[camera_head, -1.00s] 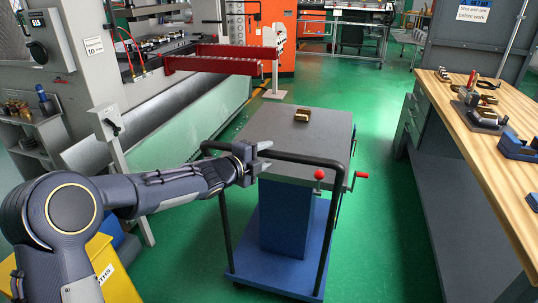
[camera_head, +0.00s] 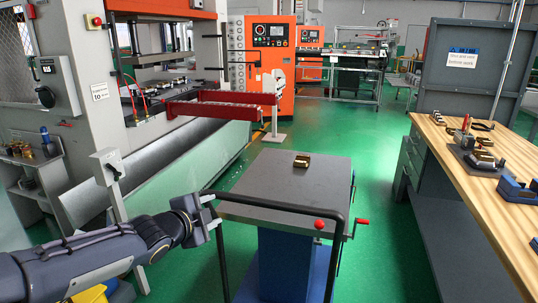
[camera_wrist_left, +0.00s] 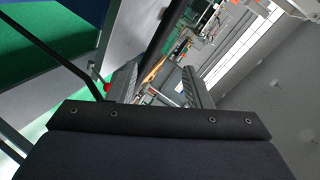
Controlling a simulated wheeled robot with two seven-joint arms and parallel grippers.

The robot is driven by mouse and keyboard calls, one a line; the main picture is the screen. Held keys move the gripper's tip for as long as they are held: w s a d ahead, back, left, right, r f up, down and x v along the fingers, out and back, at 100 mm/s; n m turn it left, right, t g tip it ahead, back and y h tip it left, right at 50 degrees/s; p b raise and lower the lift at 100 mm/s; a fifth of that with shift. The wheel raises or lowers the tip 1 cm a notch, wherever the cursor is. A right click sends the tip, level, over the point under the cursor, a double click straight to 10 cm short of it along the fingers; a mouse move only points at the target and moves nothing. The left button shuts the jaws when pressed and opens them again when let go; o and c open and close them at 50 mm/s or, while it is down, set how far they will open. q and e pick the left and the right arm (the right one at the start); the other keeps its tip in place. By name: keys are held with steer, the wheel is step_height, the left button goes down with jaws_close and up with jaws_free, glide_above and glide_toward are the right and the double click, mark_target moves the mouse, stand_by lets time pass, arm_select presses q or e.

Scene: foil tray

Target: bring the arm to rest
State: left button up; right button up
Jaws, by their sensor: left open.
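My left arm comes in from the lower left in the head view. Its gripper (camera_head: 212,212) is beside the near left corner of the grey-topped cart (camera_head: 265,186), close to the black handle. I cannot tell from this view whether it touches the handle. The gripper is open, and in the left wrist view its two fingers (camera_wrist_left: 155,86) stand apart with nothing held between them. A small brass-coloured block (camera_head: 302,160) lies on the far part of the cart top, away from the gripper. My right gripper is not in view.
The cart's black handle (camera_head: 290,207) and a red-knobbed lever (camera_head: 320,224) face me. A press with red rails (camera_head: 225,105) stands at the left. A wooden workbench (camera_head: 475,175) with brass parts and blue fixtures runs along the right. Green floor (camera_head: 375,220) is open between cart and bench.

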arm_select(q)
steer(key=s+a+r+n+g+y+p, duration=0.2)
steer(key=s+a+n+y, duration=0.1)
steer(key=s+a+n, duration=0.65)
steer(key=s+d+f+n+g+p, duration=0.1)
steer(key=s+f+n+g, duration=0.1)
steer(key=s, duration=0.6)
steer(key=s+d+f+n+g+h+p, duration=0.1)
steer(key=s+n, duration=0.3)
steer(key=s, duration=0.5)
steer(key=s+d+f+n+g+p, duration=0.1)
steer(key=s+d+f+n+g, duration=0.1)
steer(key=s, duration=0.6)
steer(key=shift+s+d+f+n+g+h, duration=0.3)
steer(key=shift+d+f+n+h, duration=0.15)
steer(key=shift+n, duration=0.3)
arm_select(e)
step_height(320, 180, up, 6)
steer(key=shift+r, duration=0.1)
